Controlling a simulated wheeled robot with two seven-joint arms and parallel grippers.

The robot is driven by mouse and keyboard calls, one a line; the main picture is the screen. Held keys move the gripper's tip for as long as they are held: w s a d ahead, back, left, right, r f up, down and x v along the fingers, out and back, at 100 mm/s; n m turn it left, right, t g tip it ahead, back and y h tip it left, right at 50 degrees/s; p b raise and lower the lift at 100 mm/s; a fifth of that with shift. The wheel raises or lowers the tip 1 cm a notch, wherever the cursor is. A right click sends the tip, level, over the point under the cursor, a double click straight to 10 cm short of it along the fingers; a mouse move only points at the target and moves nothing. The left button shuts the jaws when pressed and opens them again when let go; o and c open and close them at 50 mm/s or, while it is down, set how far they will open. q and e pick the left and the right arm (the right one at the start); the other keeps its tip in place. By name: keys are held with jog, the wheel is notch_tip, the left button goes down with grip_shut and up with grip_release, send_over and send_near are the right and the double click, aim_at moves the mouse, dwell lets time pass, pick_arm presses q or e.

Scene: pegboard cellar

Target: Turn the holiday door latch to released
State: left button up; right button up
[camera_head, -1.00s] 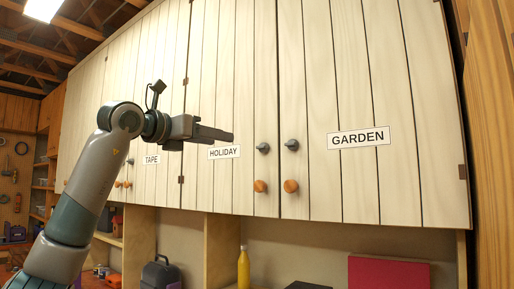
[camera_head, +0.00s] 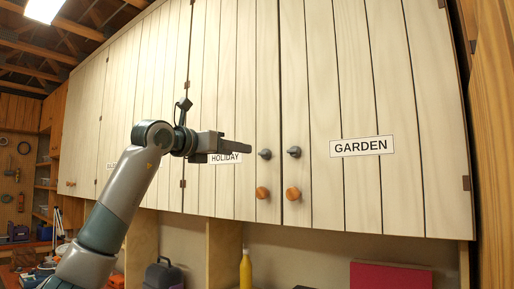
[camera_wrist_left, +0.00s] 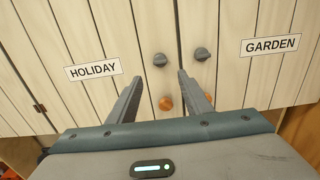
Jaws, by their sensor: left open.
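The holiday door (camera_head: 222,100) is a pale plank cabinet door with a HOLIDAY label (camera_head: 226,159). Its latch is a small dark grey knob (camera_head: 265,154) near the door's right edge, above an orange round knob (camera_head: 262,193). My left gripper (camera_head: 250,146) is just left of the latch in the head view, in front of the label. In the left wrist view the two fingers (camera_wrist_left: 160,92) are apart and empty, and the holiday latch (camera_wrist_left: 160,60) shows beyond and between them, not touched. My right gripper is in neither view.
The garden door (camera_head: 420,190) beside it has its own grey latch (camera_head: 294,152), orange knob (camera_head: 293,194) and GARDEN label (camera_head: 362,146). Below the cabinets are a yellow bottle (camera_head: 246,270), a dark case (camera_head: 163,274) and a red box (camera_head: 390,276).

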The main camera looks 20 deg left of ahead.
aim_at(261, 154)
pick_arm(q)
jog(key=p+x, duration=0.5)
jog(key=x, duration=0.4)
jog(key=shift+w+d+r, duration=0.1)
jog(key=shift+w, duration=0.2)
jog(key=shift+w+d, duration=0.2)
jog(key=shift+w, duration=0.35)
jog(key=c, duration=1.1)
